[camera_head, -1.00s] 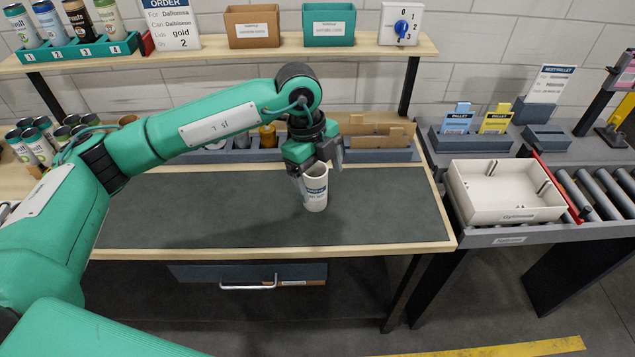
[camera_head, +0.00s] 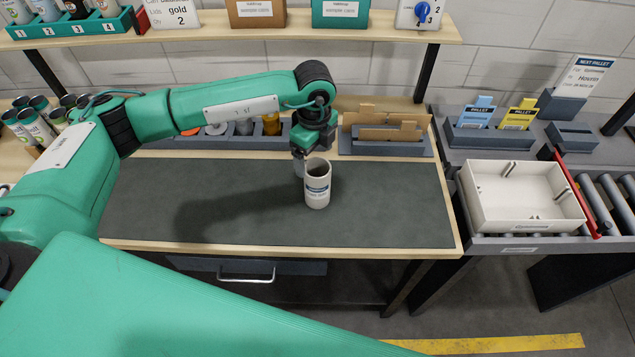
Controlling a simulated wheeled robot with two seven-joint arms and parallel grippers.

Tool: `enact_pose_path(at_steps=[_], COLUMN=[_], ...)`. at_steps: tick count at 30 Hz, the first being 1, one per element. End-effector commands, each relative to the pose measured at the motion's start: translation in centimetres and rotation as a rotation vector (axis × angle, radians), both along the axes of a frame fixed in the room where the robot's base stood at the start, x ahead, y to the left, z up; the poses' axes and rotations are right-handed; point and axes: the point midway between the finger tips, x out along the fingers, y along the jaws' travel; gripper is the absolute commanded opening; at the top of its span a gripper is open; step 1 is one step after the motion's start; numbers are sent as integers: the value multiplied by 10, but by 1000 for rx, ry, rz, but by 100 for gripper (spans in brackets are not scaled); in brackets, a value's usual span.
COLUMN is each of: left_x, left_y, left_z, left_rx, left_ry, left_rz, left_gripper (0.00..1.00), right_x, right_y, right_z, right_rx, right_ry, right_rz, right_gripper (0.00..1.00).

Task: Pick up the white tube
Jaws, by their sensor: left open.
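The white tube (camera_head: 317,188) stands upright on the dark mat of the workbench (camera_head: 400,205), a little right of its middle. It has a blue printed label and an open, dark top. My left gripper (camera_head: 301,165) is just behind and to the left of the tube's upper part, pointing down. It is open, and the tube's near side is not covered by it. The tube hides part of the fingers, so I cannot tell whether they touch it. My right gripper is not in view.
A white tray (camera_head: 525,226) sits on the grey side table at the right, by black rollers (camera_head: 603,208). A grey holder with cardboard dividers (camera_head: 385,146) stands at the mat's back edge. A shelf (camera_head: 370,27) crosses above. The mat's right and front are clear.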

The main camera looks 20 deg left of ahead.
Motion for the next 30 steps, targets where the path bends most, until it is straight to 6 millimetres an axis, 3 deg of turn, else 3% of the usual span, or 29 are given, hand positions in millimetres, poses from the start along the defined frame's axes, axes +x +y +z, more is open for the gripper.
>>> enact_pose_path(at_steps=[9,18,25,26,30], left_x=[0,1,1,1,1], left_y=[-3,-4,-4,-4,-4], left_z=[-20,-54,-57,-57,-57], left_rx=[0,0,0,0,0], left_ry=[3,0,-1,-1,-1], left_rz=[-1,0,-1,-1,-1], left_gripper=[85,85,85,83,56], right_x=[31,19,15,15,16], right_y=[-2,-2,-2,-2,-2], right_z=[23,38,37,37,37], right_rx=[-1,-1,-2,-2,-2], right_ry=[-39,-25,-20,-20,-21], right_rz=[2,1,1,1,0], right_gripper=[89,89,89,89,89])
